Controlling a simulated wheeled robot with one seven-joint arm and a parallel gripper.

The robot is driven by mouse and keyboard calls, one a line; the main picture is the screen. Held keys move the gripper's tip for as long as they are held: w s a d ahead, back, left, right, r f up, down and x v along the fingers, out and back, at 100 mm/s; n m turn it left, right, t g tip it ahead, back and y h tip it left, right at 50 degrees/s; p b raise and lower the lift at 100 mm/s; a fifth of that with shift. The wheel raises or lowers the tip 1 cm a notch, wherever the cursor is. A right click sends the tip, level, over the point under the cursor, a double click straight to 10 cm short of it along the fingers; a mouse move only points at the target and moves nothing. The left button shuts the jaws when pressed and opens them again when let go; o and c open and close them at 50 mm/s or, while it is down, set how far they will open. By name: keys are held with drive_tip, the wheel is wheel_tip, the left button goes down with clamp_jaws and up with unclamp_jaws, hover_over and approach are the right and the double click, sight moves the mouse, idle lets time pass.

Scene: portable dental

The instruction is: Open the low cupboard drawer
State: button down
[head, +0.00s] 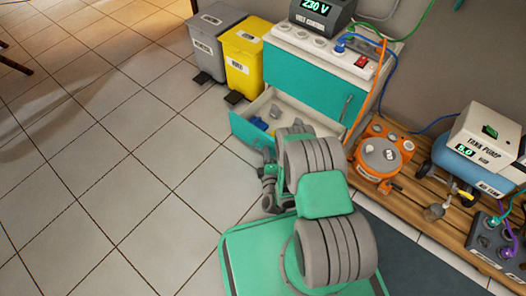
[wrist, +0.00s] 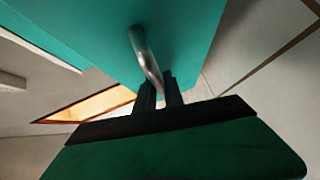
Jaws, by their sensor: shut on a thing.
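The low cupboard (head: 305,78) is white with a teal upper front that has a metal handle at its right. Its bottom drawer (head: 242,131) stands pulled out, and several small blue items and a pale one show inside. My arm hides the drawer's right part in the head view. In the wrist view, the teal drawer front (wrist: 195,35) fills the top, with a curved metal drawer handle (wrist: 139,48). My gripper (wrist: 160,88) is shut on the lower end of this handle. In the head view my arm hides the grip on the handle.
A yellow bin (head: 243,62) and a grey bin (head: 208,45) stand left of the cupboard. An orange machine (head: 371,172) and a pump (head: 484,143) stand on a wooden pallet to the right. The tiled floor (head: 120,150) at the left is clear.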

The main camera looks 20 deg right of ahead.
drive_tip(key=shift+s+a, duration=0.2)
drive_tip(key=shift+a, duration=0.05)
drive_tip(key=c, duration=1.7)
unclamp_jaws()
